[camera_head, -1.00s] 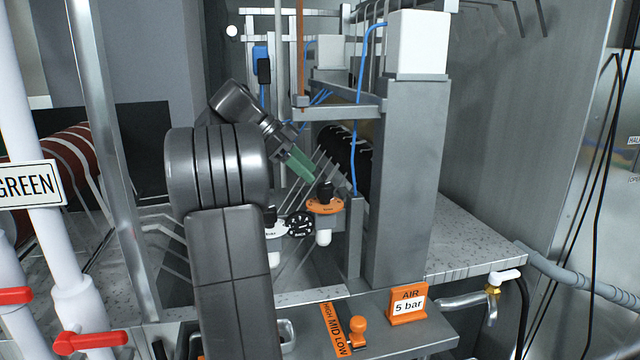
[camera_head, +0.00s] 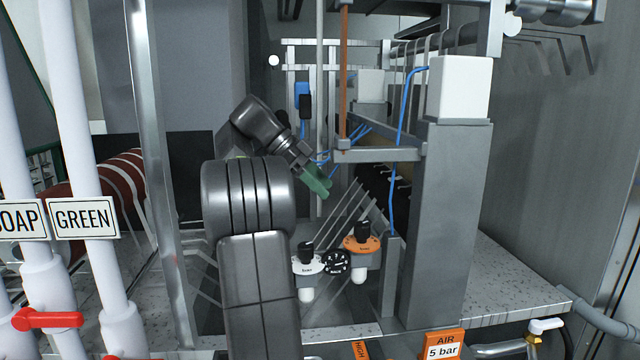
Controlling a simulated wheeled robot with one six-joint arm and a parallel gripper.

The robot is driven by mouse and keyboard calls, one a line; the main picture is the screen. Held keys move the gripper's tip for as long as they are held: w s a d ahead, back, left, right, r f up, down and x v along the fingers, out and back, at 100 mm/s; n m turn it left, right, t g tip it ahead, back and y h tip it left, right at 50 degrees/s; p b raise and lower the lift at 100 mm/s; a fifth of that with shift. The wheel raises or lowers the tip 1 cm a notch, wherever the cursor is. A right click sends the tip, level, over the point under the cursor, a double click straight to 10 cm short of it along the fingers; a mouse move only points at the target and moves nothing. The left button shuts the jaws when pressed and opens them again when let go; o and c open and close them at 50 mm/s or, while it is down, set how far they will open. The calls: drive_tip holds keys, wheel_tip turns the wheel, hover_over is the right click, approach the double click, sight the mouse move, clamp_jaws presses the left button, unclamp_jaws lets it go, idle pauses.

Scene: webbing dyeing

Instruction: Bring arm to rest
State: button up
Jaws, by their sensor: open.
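My arm rises from the bottom middle of the head view and bends over toward the machine. My gripper (camera_head: 318,183), with green fingers, points down and to the right. It is open, with nothing visible between its fingers. It hangs in the air above and left of the orange-rimmed knob (camera_head: 362,243) and above the white-rimmed knob (camera_head: 307,262), apart from both. A small black dial (camera_head: 336,262) sits between the knobs.
A grey post (camera_head: 448,220) with a white box (camera_head: 459,88) stands right of my gripper. A shelf bracket (camera_head: 375,154) and blue tubing are close by. White pipes with a GREEN sign (camera_head: 85,218) and a red valve handle (camera_head: 48,319) are at left. An AIR sign (camera_head: 443,345) is at lower right.

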sight(361, 223)
drive_tip(key=shift+f, duration=0.1)
drive_tip(key=b+x, duration=0.2)
drive_tip(key=x, duration=1.1)
drive_tip(key=shift+s+d+f+b, duration=0.1)
drive_tip(key=shift+d+f+b, duration=0.1)
drive_tip(key=shift+d+b, duration=0.1)
